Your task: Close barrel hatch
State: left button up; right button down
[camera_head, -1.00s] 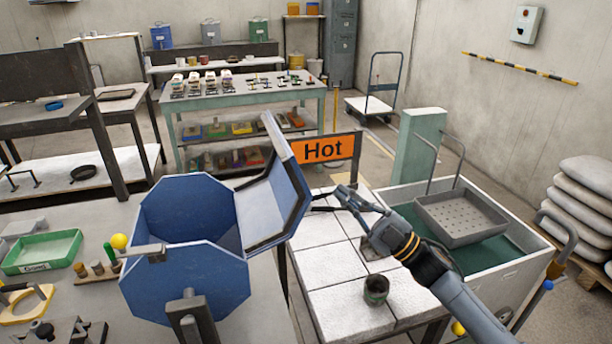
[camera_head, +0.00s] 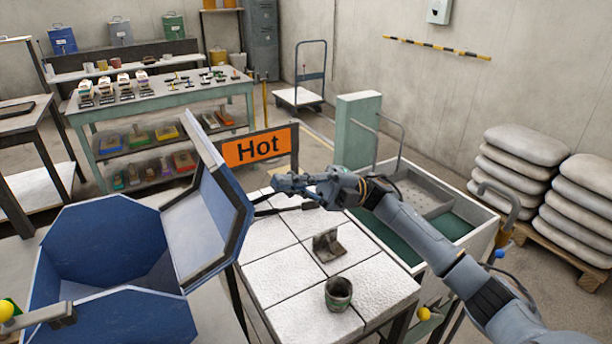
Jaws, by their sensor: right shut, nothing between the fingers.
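The blue barrel (camera_head: 135,315) is at the lower left, an octagonal tub with its dark inside showing. Its hatch (camera_head: 205,225) stands open, swung up at the barrel's right side, with its pale inner face towards the opening. My right gripper (camera_head: 276,187) is above the white-tiled table, just right of the hatch's outer side. Its fingers are shut with nothing between them. A dark bar, perhaps the hatch's handle, shows below the gripper; I cannot tell whether they touch. My left gripper is not in view.
The tiled table (camera_head: 285,275) holds a dark cup (camera_head: 338,294) and a small metal bracket (camera_head: 327,245). An orange Hot sign (camera_head: 257,147) stands behind the hatch. A grey cart (camera_head: 465,245) with a perforated tray is at right. Stacked sacks (camera_head: 515,160) stand farther right.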

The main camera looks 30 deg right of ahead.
aim_at(218, 196)
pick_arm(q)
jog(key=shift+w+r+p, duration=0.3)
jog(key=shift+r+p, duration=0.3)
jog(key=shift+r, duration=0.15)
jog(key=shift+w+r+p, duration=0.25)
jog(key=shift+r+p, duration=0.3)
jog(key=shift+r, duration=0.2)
pick_arm(e)
jog(key=x, duration=0.7)
